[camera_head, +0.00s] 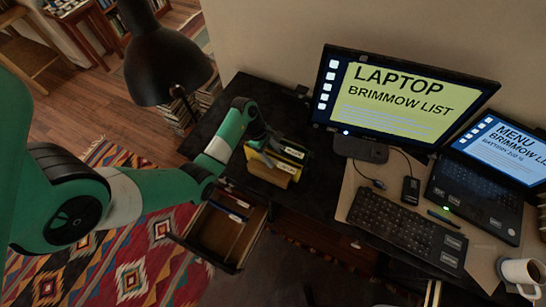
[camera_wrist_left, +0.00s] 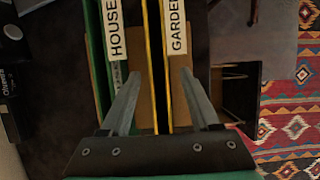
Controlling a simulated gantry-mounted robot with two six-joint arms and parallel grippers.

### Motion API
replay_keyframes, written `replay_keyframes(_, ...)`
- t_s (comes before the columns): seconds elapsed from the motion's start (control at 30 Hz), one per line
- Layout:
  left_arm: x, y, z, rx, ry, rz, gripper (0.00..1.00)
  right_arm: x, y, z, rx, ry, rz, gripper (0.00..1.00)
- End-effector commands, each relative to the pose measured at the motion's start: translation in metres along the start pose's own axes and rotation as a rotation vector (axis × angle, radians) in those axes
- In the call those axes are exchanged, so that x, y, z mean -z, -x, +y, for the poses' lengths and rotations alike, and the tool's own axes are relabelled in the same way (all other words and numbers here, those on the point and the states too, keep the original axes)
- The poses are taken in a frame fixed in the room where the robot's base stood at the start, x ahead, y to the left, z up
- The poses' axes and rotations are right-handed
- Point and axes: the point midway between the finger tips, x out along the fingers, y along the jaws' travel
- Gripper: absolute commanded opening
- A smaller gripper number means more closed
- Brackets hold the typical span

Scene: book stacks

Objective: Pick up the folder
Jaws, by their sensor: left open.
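Upright folders stand close together on the dark desk in the head view, with a yellow one (camera_head: 270,168) at the front. In the left wrist view one folder carries a HOUSE label (camera_wrist_left: 115,35) and another, with a yellow edge, a GARDEN label (camera_wrist_left: 178,28). My left gripper (camera_head: 265,140) is at the folders' upper side in the head view. Its open fingers (camera_wrist_left: 160,75) lie on either side of the yellow edges in the left wrist view. I cannot tell how deep the fingers reach. My right gripper is not in view.
An open drawer (camera_head: 200,237) with labelled items sticks out below the folders. A black lamp (camera_head: 165,65) hangs near my left arm. A monitor (camera_head: 405,95), keyboard (camera_head: 408,230), laptop (camera_head: 480,195) and mug (camera_head: 522,272) occupy the desk's right side.

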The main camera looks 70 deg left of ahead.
Motion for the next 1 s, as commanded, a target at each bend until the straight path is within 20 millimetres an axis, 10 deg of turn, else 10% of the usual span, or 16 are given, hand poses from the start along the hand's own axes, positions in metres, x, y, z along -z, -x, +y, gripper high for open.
replay_keyframes(0.27,-0.0002,-0.006,0.0,-0.001,-0.001,0.0,0.62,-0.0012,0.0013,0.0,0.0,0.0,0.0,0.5)
replay_keyframes(0.6,-0.0001,-0.0057,0.0001,-0.001,-0.001,0.0,0.01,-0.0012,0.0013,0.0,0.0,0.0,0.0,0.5)
replay_keyframes(1.0,-0.0001,-0.0056,0.0002,-0.001,-0.001,0.0,0.0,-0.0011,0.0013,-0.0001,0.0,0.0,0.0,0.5)
